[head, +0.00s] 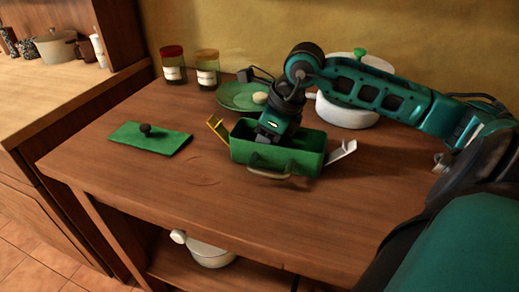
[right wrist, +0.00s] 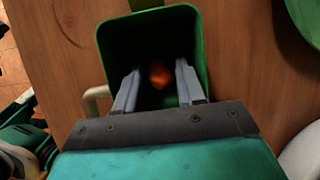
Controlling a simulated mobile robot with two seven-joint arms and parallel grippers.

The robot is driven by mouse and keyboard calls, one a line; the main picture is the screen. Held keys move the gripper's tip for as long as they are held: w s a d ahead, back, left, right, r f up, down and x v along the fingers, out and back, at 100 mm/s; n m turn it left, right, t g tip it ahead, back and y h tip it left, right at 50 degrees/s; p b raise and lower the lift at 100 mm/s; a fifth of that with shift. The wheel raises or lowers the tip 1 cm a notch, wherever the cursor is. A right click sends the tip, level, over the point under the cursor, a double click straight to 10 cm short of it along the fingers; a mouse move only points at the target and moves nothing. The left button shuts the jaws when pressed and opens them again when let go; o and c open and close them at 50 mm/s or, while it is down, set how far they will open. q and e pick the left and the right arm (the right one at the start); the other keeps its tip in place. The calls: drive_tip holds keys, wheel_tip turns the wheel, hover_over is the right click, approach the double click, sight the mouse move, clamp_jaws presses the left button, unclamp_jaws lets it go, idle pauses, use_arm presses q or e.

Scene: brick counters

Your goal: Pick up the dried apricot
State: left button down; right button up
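The dried apricot (right wrist: 159,75) is a small orange lump inside the dark interior of the green box (right wrist: 104,45) in the right wrist view. The green box (head: 308,163) stands on the wooden table in the head view, its top open, and its walls hide the apricot there. My right gripper (right wrist: 157,68) points down into the box, its two grey fingers apart on either side of the apricot. In the head view my right gripper's fingers are hidden inside the box. My left gripper is in neither view.
A green lid with a dark knob (head: 150,140) lies left of the box. Two jars (head: 207,70) (head: 174,66), a green plate (head: 232,97) and a white pot (head: 345,113) stand behind. The table (head: 190,210) in front is clear.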

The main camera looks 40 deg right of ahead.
drive_tip(key=c, duration=0.7)
drive_tip(key=shift+r, duration=0.15)
